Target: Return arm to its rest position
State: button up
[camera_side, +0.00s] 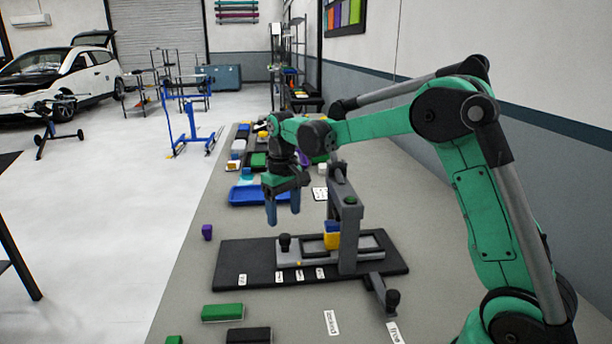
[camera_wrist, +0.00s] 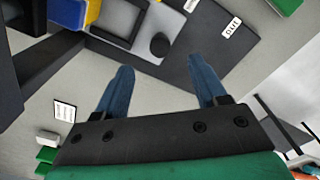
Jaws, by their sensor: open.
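My gripper (camera_side: 283,207) is open and empty. In the side view its blue fingers point down, above the bench and behind the black base plate. My green arm reaches across from the right, bent at the elbow. A grey fixture (camera_side: 349,235) with an upright frame stands on the black base plate (camera_side: 232,258). A blue and yellow block (camera_side: 332,236) sits in the fixture; its top corner also shows in the wrist view (camera_wrist: 68,12).
A blue tray (camera_side: 247,196) and several coloured items lie farther back on the bench. A purple block (camera_side: 207,232) stands near the left edge. Green (camera_side: 222,312) and black (camera_side: 248,335) blocks lie in front. Bare bench surrounds the plate's left side. The wall is at right.

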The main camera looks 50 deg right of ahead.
jog(key=s+a+r+n+t, duration=0.1)
jog(key=s+a+r+t, duration=0.2)
jog(key=s+a+t, duration=0.4)
jog(key=s+a, duration=0.2)
jog(key=s, duration=0.4)
jog(key=shift+r, duration=0.15)
jog(key=shift+s+a, duration=0.1)
dwell(0.6)
